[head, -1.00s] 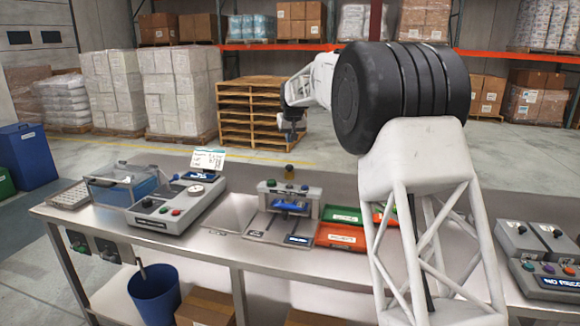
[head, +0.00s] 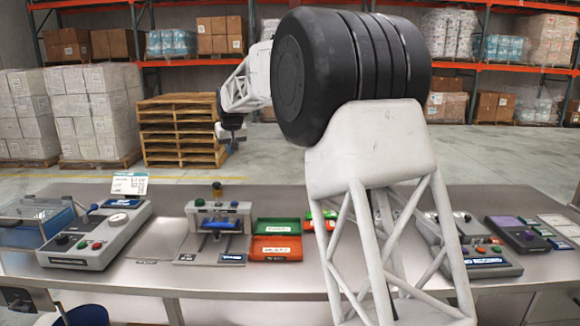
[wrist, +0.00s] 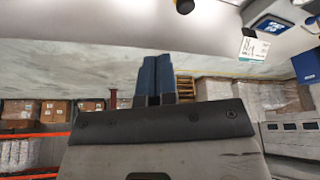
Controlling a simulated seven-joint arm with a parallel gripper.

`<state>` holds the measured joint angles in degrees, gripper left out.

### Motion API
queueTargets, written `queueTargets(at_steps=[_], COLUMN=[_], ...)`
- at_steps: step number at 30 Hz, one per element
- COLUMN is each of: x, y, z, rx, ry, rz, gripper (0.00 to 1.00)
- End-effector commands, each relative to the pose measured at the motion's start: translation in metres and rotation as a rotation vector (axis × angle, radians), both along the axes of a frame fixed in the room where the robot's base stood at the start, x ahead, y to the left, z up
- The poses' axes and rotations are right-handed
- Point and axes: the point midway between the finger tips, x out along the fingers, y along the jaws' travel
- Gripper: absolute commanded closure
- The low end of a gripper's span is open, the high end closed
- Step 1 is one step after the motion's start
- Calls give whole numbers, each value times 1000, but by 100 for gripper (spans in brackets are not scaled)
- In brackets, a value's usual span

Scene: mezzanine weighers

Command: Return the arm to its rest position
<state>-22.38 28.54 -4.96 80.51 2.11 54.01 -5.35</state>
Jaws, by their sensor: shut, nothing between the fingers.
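My arm rises at the right of centre in the head view, with a black ringed joint on top of its white lattice link. It reaches back and left, and my gripper (head: 231,140) hangs at its far end, well above and beyond the bench. In the wrist view, my gripper's two blue fingers (wrist: 155,62) lie side by side, closed together with nothing between them. The steel bench (head: 150,276) runs across the head view below the arm. My gripper touches nothing there.
On the bench are a grey weigher (head: 85,257), a small press-like stand (head: 216,250), a red tray (head: 276,248), a green tray (head: 276,226) and a control box (head: 478,262) at right. Stacked pallets (head: 180,145) stand on the floor behind. Air around the gripper looks clear.

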Motion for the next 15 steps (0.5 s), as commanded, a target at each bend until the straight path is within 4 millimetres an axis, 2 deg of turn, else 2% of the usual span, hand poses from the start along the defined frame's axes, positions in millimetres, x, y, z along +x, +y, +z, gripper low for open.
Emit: queueTargets(at_steps=[3, 15], x=[-21, -95], y=[-29, -112], z=[12, 37], rx=[-2, -10], ry=[5, 24], rz=[-22, -90], gripper=[100, 100])
